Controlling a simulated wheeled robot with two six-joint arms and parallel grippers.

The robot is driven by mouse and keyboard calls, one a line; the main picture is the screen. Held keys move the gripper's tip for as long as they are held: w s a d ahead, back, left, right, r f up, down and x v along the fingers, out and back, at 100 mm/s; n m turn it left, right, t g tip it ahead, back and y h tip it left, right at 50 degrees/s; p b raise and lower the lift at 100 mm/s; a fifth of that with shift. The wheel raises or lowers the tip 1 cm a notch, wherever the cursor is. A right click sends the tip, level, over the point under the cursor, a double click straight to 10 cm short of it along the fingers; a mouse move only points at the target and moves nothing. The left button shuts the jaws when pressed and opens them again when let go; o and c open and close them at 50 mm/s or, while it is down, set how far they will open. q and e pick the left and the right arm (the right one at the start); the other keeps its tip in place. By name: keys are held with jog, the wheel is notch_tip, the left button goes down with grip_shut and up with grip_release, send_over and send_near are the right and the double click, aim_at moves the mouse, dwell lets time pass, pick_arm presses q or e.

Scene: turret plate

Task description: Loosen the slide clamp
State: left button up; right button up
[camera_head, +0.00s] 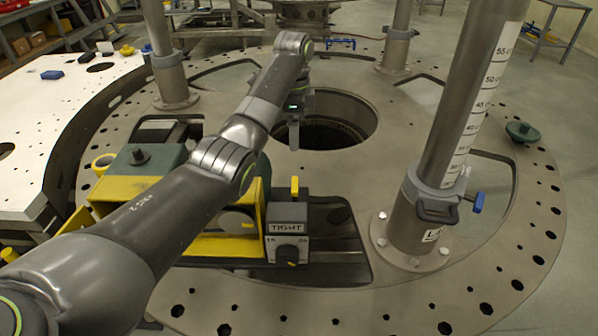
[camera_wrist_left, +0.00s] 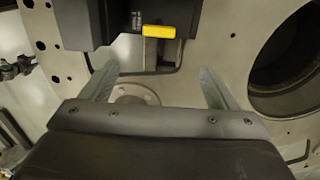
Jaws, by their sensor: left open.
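In the left wrist view, a yellow bar (camera_wrist_left: 159,31) sticks out from a dark block (camera_wrist_left: 120,22), beyond the fingers. My left gripper (camera_head: 294,132) hangs over the plate behind the box, near the round opening. Its fingers (camera_wrist_left: 157,86) are spread with nothing between them. My right gripper is out of view.
Other posts stand behind. The round plate (camera_head: 410,120) has a large central opening (camera_head: 325,122). A green object (camera_head: 522,131) lies near its right edge.

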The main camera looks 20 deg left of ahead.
pick_arm(q)
notch_tip(320, 180, down, 3)
jog(key=b, duration=0.3)
send_over(295, 184)
notch_tip(295, 184, down, 6)
jog(key=shift+r+b, duration=0.1)
jog(key=shift+b, duration=0.35)
notch_tip(295, 184, down, 7)
jog(key=shift+f+p, duration=0.1)
jog(key=shift+p, duration=0.5)
jog(key=shift+f, duration=0.5)
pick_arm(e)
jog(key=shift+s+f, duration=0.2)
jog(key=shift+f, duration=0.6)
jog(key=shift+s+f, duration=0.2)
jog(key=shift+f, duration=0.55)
pick_arm(q)
jog(key=c, duration=1)
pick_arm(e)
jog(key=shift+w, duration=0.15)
